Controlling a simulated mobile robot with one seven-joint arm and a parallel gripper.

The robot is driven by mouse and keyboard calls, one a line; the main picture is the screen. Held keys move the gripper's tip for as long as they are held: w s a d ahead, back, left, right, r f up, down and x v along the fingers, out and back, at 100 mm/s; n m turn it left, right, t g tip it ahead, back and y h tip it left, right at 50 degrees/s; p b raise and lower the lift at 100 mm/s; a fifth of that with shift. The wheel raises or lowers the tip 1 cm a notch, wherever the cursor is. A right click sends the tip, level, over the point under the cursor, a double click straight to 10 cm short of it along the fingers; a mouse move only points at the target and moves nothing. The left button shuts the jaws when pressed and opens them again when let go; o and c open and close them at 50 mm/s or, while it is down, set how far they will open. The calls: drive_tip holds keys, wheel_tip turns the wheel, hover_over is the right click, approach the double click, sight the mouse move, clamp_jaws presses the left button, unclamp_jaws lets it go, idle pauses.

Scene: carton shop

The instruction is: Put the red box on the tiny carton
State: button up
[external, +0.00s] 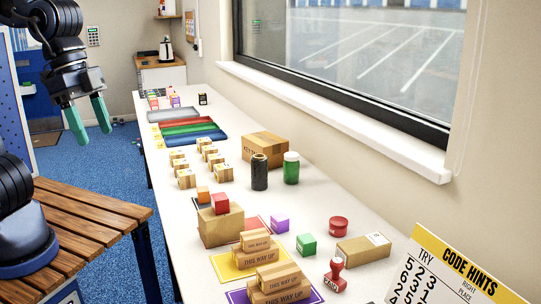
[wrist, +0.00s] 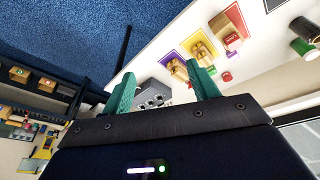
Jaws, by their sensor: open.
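The red box (external: 220,203) is a small cube resting on top of a large brown carton (external: 222,229). The red box also shows in the wrist view (wrist: 232,38). Beside it, small "THIS WAY UP" cartons (external: 255,242) are stacked on a yellow mat (external: 226,268), and another stack (external: 279,284) stands on a purple mat (external: 240,297). Several small cartons (external: 186,178) stand farther back; I cannot tell which is the tiny carton. My gripper (external: 89,118) is open and empty, high to the left of the white table, well apart from the red box. Its green fingers also show in the wrist view (wrist: 162,90).
An orange cube (external: 203,194), purple cube (external: 280,223), green cube (external: 306,244), red tin (external: 338,226) and red stamp (external: 336,276) surround the cartons. A black jar (external: 259,172) and green jar (external: 291,168) stand behind. A slatted wooden bench (external: 75,235) is at left.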

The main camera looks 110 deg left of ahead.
drive_tip(key=s+d+m+t, duration=0.1)
drive_tip(key=s+d+m, duration=0.1)
drive_tip(key=s+d, duration=0.4)
drive_tip(key=shift+s+m, duration=0.3)
drive_tip(key=shift+s, duration=0.95)
